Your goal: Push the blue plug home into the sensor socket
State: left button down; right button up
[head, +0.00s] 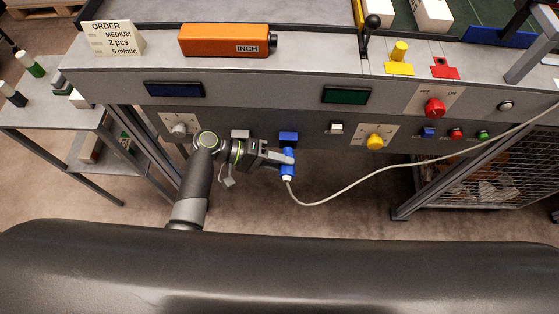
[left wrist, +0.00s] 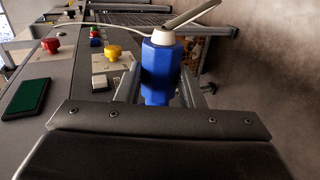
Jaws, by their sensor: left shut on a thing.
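My left gripper (head: 287,157) is shut on the blue plug (head: 288,171), in front of the console's lower panel. The plug has a pale collar and a light cable at its near end. In the left wrist view the blue plug (left wrist: 160,67) stands between the two fingers, with the cable at its top end. A blue socket (head: 288,137) sits on the panel directly beyond the plug, roughly in line with it. The fingers hide the space between plug and socket, so I cannot tell whether they touch. My right gripper is not in view.
The cable (head: 352,184) sags and runs off to the right. Near the socket are a white button (head: 336,128) and a yellow knob (head: 375,141); a grey knob (head: 180,128) is to the left. An orange INCH box (head: 225,40) lies on top. Open floor is below the panel.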

pick_arm(q)
jog(key=shift+w+b, duration=0.7)
jog(key=shift+w, duration=0.95)
jog(key=c, duration=0.9)
grip_release()
jog(key=shift+b+v, duration=1)
jog(key=shift+v, duration=5.05)
